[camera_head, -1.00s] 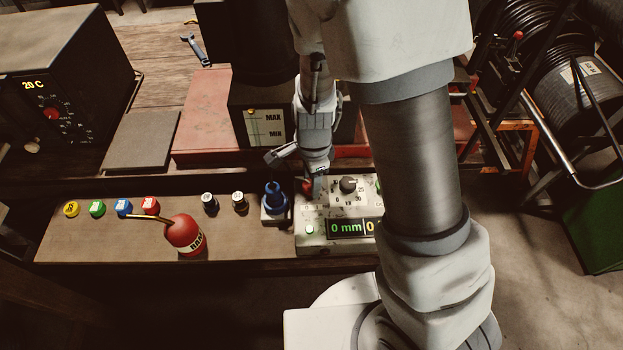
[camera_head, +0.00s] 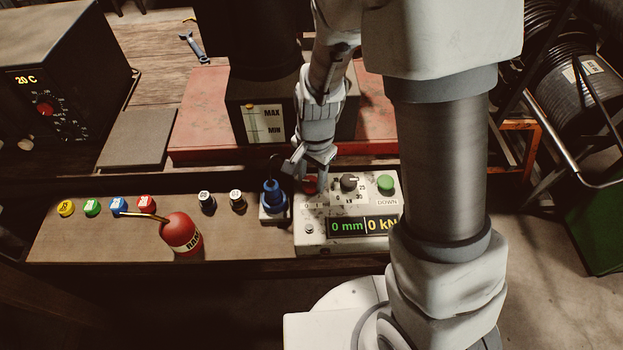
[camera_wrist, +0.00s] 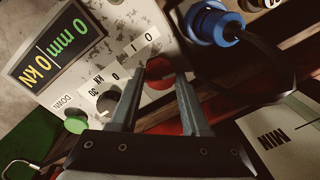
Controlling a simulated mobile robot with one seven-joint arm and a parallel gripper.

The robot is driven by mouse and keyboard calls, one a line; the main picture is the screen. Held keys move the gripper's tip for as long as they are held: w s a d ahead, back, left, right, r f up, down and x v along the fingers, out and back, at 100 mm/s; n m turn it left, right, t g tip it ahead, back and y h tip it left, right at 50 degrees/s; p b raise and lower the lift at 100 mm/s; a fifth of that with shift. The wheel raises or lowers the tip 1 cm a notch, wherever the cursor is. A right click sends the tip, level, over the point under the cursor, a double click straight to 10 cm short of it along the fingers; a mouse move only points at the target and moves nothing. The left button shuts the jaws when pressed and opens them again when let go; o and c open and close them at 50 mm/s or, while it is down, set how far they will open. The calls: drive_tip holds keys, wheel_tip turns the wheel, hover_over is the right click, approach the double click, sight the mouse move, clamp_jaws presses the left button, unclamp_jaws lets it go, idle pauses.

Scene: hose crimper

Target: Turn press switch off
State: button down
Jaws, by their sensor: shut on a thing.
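The white press control box (camera_head: 312,242) stands on the bench and also shows, rotated, in the wrist view (camera_wrist: 60,88). Its red switch knob (camera_wrist: 158,70) sits beside the 0 and 1 marks. In the head view the red knob (camera_head: 309,186) is partly covered by my gripper (camera_head: 315,178). My gripper (camera_wrist: 160,76) points down at the box with its two fingers shut on the red knob. The small lamp (camera_head: 309,229) at the box's lower left is dark. The display (camera_head: 362,226) still reads 0 mm and 0 kN.
A blue plug (camera_head: 272,196) stands close left of the box. A black dial (camera_head: 348,182) and green DOWN button (camera_head: 386,184) are right of the knob. A red oil can (camera_head: 181,233) and several coloured caps stand farther left. The press's MAX/MIN plate (camera_head: 264,124) is behind.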

sight(314, 180)
drive_tip(key=n+b, duration=0.2)
drive_tip(key=n, duration=0.3)
drive_tip(key=shift+w+n, duration=0.1)
drive_tip(key=shift+n, duration=0.2)
drive_tip(key=n+b, duration=0.1)
drive_tip(key=n, duration=0.4)
drive_tip(key=shift+a+g, duration=0.1)
drive_tip(key=shift+g, duration=0.2)
drive_tip(key=shift+n, duration=0.4)
drive_tip(key=shift+c, duration=1.9)
unclamp_jaws()
drive_tip(key=shift+r, duration=0.15)
wheel_tip(314, 180, up, 17)
drive_tip(key=p, duration=0.1)
drive_tip(key=shift+d, duration=0.4)
drive_tip(key=shift+w+r, duration=0.1)
